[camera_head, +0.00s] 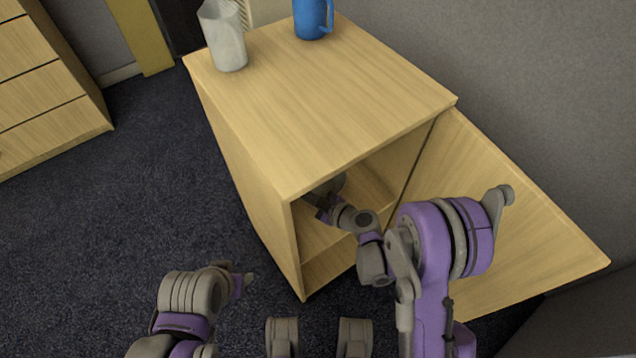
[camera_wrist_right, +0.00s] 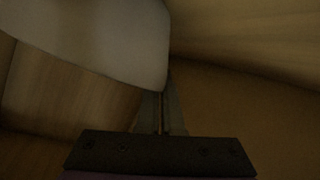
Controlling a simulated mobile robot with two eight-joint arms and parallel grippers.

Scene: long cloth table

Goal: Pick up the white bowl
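The white bowl (camera_wrist_right: 100,35) fills the upper left of the right wrist view, a pale smooth shape tilted in the picture. My right gripper (camera_wrist_right: 165,95) has its fingers close together at the bowl's lower right edge, one finger passing behind the edge and the other beside it; it looks shut on the bowl's wall. In the head view my right gripper (camera_head: 322,200) is inside the open cabinet, and a grey rounded part of the bowl (camera_head: 337,182) shows dimly under the top. My left gripper (camera_head: 243,281) is low over the floor, away from the cabinet; its fingers are unclear.
The wooden cabinet (camera_head: 320,105) has its door (camera_head: 520,215) swung open to the right of my arm. A white pitcher (camera_head: 224,38) and a blue mug (camera_head: 311,18) stand on top. A drawer unit (camera_head: 45,90) is at left. The carpet (camera_head: 150,180) between is clear.

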